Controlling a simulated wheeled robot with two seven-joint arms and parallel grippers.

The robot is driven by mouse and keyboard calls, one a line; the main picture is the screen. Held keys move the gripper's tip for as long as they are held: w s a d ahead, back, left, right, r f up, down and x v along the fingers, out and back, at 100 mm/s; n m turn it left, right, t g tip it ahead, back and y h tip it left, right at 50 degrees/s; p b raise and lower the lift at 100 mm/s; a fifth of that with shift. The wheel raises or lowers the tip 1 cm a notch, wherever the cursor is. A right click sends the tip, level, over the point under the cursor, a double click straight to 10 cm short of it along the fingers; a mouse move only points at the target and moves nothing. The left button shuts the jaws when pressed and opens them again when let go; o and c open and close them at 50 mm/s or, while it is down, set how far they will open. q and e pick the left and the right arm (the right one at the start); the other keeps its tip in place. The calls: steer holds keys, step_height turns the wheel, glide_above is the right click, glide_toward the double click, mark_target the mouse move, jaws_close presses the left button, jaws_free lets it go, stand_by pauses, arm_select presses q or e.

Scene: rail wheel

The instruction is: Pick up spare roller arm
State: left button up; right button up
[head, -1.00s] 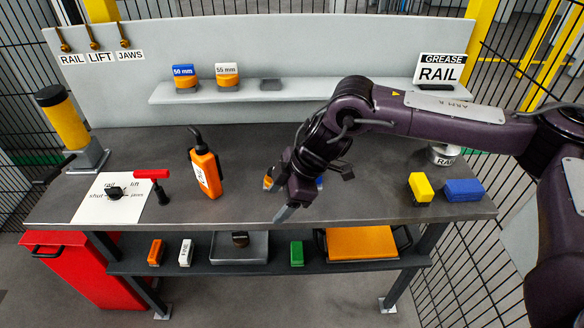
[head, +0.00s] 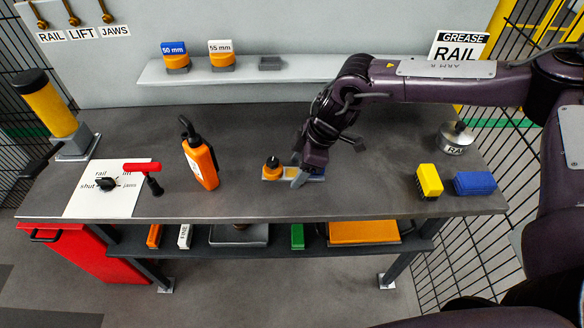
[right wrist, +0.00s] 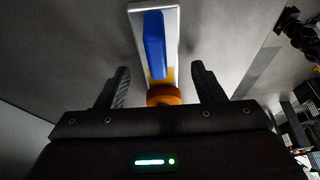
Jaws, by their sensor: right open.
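What looks like the spare roller arm lies on the bench: a pale flat plate with an orange roller (head: 272,168) at its left end. My right gripper (head: 299,181) is over its right part and hides some of it. In the right wrist view the plate (right wrist: 171,14) carries a raised blue block (right wrist: 154,45), with the orange roller (right wrist: 164,95) nearer the camera. The open fingers of my right gripper (right wrist: 160,70) stand either side of this line, with gaps showing; nothing is held. I cannot tell the exact height. My left gripper is not in view.
An orange bottle (head: 202,163) stands to the left, beyond it a red-handled tool (head: 146,172) and a dial card (head: 110,192). Yellow (head: 429,181) and blue (head: 474,183) blocks and a round tin (head: 455,139) are on the right. The bench front edge is close.

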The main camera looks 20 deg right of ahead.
steer(key=shift+a, duration=0.1)
steer(key=shift+f, duration=0.1)
steer(key=c, duration=1.2)
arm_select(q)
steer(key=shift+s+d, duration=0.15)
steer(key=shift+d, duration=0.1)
